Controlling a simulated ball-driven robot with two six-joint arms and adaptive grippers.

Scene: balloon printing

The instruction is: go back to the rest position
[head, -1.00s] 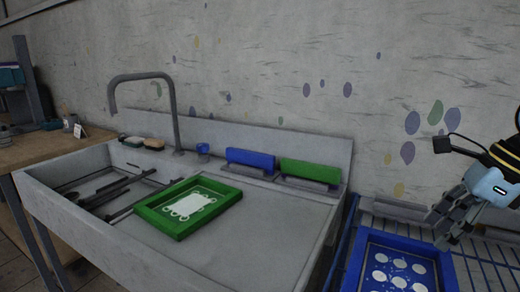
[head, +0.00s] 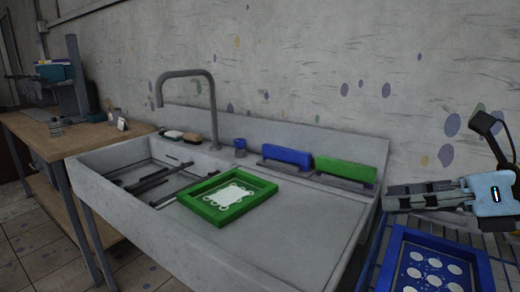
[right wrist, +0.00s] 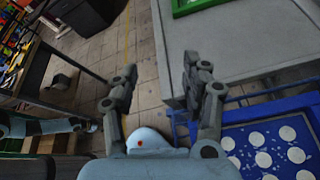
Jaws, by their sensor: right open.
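My right gripper (head: 392,197) comes in from the right edge of the head view. I do not see my left gripper in the head view.
A green frame (head: 208,211) lies on the grey sink (head: 290,225). A blue frame (head: 397,244) with white ovals lies on the blue rack at right. A blue squeegee (head: 287,156) and a green squeegee (head: 345,169) stand at the sink's back. A wooden table (head: 85,138) is at left.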

